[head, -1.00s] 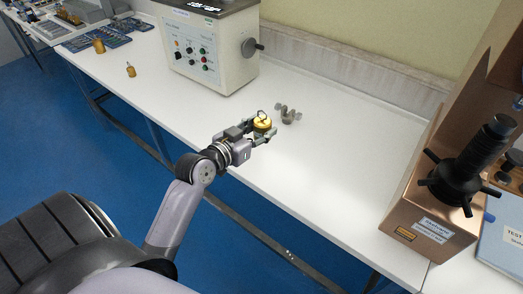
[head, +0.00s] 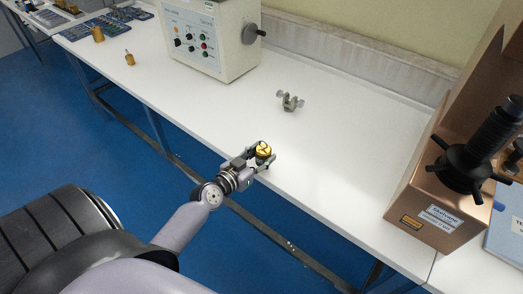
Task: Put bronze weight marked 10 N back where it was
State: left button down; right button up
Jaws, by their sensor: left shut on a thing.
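A round bronze weight (head: 264,149) is in my left gripper (head: 262,160), near the front edge of the white table. The gripper is shut on it. Any marking on the weight is too small to read. Two more bronze weights stand at the far left of the table: a small one with a thin stem (head: 130,59) and a larger one (head: 97,34). My right gripper is not in view.
A grey wing-shaped metal part (head: 290,102) lies on the white table (head: 340,130). A cream tester with buttons (head: 211,40) stands behind left. A copper-coloured tester (head: 436,215) with a black spoked handle stands at right. The table between them is mostly clear.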

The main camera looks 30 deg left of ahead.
pick_arm(q)
jog(key=shift+w+a+f, duration=0.1)
jog(key=shift+f, duration=0.75)
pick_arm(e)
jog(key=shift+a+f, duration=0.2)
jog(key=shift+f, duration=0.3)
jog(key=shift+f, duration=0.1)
pick_arm(q)
jog(key=shift+f+b, duration=0.15)
jog(key=shift+b, duration=0.25)
jog(key=c, duration=1.3)
grip_release()
jog(key=shift+f, duration=0.15)
jog(key=shift+c, duration=0.2)
jog(key=o, duration=0.4)
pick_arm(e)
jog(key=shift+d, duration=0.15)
